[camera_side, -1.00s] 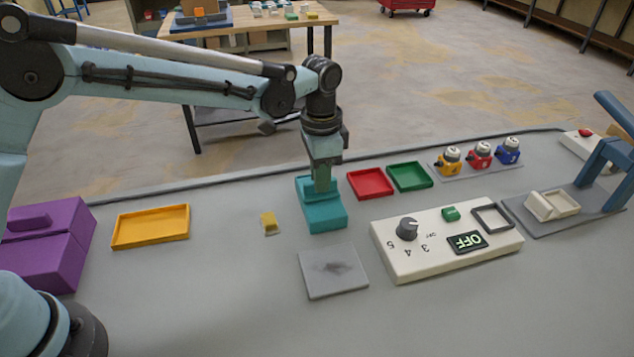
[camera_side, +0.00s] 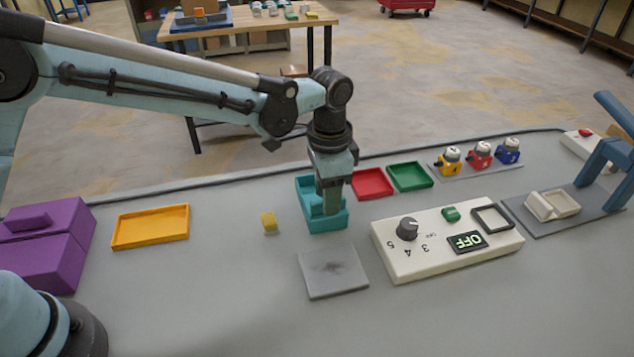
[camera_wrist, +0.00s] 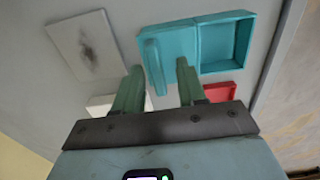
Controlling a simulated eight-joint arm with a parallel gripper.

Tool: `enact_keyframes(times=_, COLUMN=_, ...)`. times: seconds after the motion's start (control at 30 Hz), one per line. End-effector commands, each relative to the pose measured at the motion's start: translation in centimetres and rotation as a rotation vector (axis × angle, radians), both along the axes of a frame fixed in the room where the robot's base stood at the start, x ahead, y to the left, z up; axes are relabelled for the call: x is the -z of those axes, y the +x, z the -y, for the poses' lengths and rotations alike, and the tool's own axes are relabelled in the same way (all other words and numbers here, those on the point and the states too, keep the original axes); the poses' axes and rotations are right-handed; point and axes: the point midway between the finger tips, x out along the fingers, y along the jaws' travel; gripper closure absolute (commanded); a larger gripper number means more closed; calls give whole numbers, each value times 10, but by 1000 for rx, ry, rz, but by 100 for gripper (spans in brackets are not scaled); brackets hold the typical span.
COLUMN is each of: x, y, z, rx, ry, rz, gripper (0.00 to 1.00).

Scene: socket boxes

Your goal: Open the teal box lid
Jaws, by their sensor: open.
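The teal box (camera_side: 336,224) sits on the table in the middle of the side view. Its far part shows as an open, hollow compartment (camera_wrist: 225,43) in the wrist view, with nothing seen inside. The flat teal lid (camera_wrist: 179,43) covers the other part and carries a raised upright handle (camera_wrist: 154,66). My gripper (camera_side: 332,211) is low over the near part of the box. In the wrist view, my gripper (camera_wrist: 159,78) is open, its two fingers on either side of the handle's line. Whether a finger touches the handle I cannot tell.
A red tray (camera_side: 372,183) and a green tray (camera_side: 410,177) stand close to the right of the box. A grey plate (camera_side: 333,272) and a white control panel (camera_side: 447,240) are nearer. A small yellow block (camera_side: 268,222) lies left, with a yellow tray (camera_side: 150,227) beyond.

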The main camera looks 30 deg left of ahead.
Motion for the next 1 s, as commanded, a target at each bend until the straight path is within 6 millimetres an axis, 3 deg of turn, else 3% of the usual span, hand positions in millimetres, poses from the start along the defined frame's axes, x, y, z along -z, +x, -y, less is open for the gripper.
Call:
enact_keyframes(times=0.17, x=-10, y=0, z=0, rx=0, ry=0, rz=0, gripper=60)
enact_keyframes(times=0.7, x=-104, y=0, z=0, rx=0, ry=0, rz=0, gripper=60)
enact_keyframes(times=1.0, x=-121, y=0, z=0, rx=0, ry=0, rz=0, gripper=60)
